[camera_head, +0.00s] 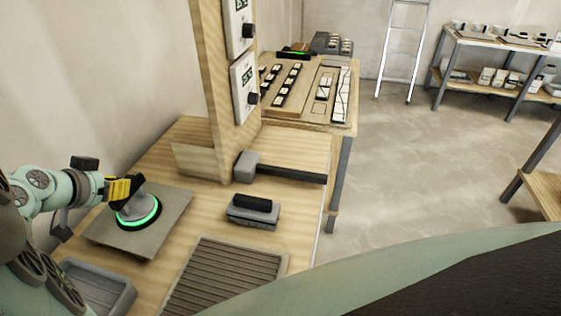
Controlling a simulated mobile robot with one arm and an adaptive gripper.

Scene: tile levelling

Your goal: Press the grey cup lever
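A grey suction cup (141,204) with a glowing green ring around its base stands on a flat grey tile (174,213) on the wooden bench at the left. My gripper (128,188), with yellow and black parts at its end, reaches in from the left. It is at the upper left side of the cup and overlaps it in the picture. I cannot tell whether it touches the cup. The cup's lever cannot be made out apart from the gripper, and the finger gap is too small to see.
A ribbed grey mat (224,276) and a grey tray (98,286) lie at the bench front. A grey block with a black handle (252,209) and a mallet (247,164) lie to the right. A wooden post (214,90) rises behind. A second bench (345,118) stands further back.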

